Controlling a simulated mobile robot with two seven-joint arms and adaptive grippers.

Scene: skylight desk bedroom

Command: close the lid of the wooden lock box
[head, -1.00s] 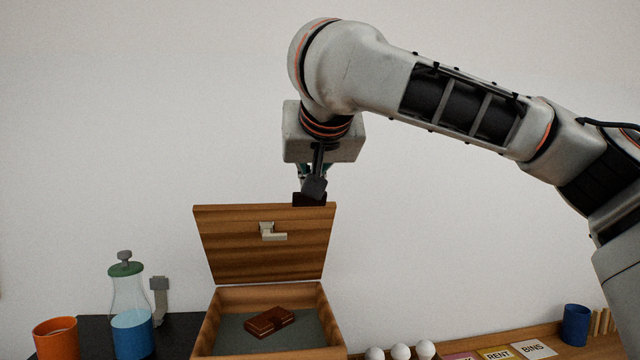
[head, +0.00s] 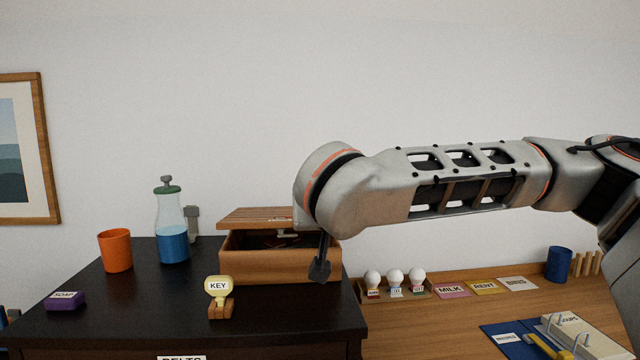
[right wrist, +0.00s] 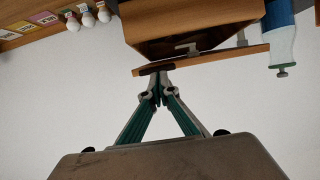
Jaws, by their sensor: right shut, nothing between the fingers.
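The wooden lock box (head: 262,265) stands on the dark cabinet top. Its lid (head: 255,217) is tilted partway down over it, with a dark gap between lid and box and a pale latch piece inside the gap. My right arm hides the right part of the lid. My right gripper (head: 320,270) is in front of the box's right side, fingers pointing down. In the right wrist view the right gripper (right wrist: 158,80) is shut and empty, its tips at the edge of the lid (right wrist: 215,58); contact cannot be told. My left gripper is not in view.
A yellow key tag on a stand (head: 219,295) is in front of the box. A flask of blue liquid (head: 172,235), an orange cup (head: 116,250) and a purple soap (head: 65,301) are to the left. Bulbs in a rack (head: 395,284) stand on the desk to the right.

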